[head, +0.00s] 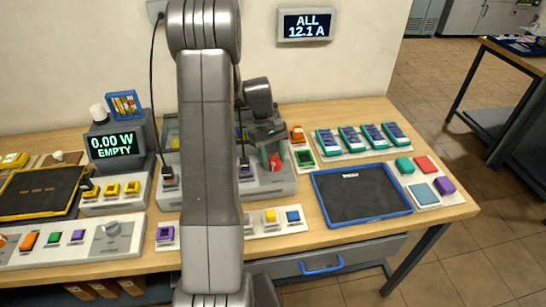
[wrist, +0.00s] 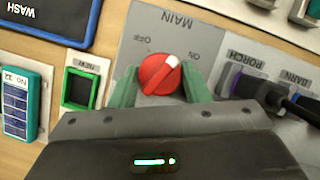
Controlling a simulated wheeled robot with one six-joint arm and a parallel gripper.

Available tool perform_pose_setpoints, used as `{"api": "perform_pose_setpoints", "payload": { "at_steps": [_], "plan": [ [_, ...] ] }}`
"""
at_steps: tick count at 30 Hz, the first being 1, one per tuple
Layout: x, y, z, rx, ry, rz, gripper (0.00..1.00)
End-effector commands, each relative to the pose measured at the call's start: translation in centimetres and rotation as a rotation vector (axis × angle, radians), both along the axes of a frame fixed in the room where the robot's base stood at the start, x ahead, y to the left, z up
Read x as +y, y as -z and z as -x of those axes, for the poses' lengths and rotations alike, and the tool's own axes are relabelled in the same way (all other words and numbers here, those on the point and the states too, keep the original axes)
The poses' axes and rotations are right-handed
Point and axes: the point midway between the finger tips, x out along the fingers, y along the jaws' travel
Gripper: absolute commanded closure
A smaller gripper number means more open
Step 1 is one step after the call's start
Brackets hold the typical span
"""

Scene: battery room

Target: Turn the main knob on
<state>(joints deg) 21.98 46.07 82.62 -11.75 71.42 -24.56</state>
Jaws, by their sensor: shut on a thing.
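The red main knob (wrist: 158,75) sits on a grey panel (wrist: 142,20) marked MAIN, OFF and ON. The lettering is upside down in the wrist view. The knob's white pointer aims up and right, nearer the ON mark than the OFF mark but a little short of lining up with ON. My gripper (wrist: 160,82) has one green finger on each side of the knob and is shut on it. In the head view the knob (head: 275,161) shows red just below my gripper (head: 270,147); my arm hides much of the panel's left part.
Black plugs (wrist: 285,98) at PORCH and BARN sit right of the knob in the wrist view. A green-framed NEW slot (wrist: 80,88) lies left. A blue-edged WASH tray (head: 362,193) lies on the bench. A display (head: 113,146) reads 0.00 W EMPTY; a wall display (head: 306,25) reads ALL 12.1 A.

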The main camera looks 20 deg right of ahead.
Motion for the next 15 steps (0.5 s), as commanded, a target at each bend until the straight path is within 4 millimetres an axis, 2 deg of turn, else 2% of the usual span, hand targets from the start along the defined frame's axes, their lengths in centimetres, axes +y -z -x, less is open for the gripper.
{"api": "perform_pose_setpoints", "payload": {
  "at_steps": [6, 15],
  "plan": [
    [-0.2, -0.06, -0.08, -0.002, 0.176, 0.001, 0.8],
    [-0.27, -0.07, -0.08, -0.003, 0.335, 0.001, 0.8]
  ]
}}
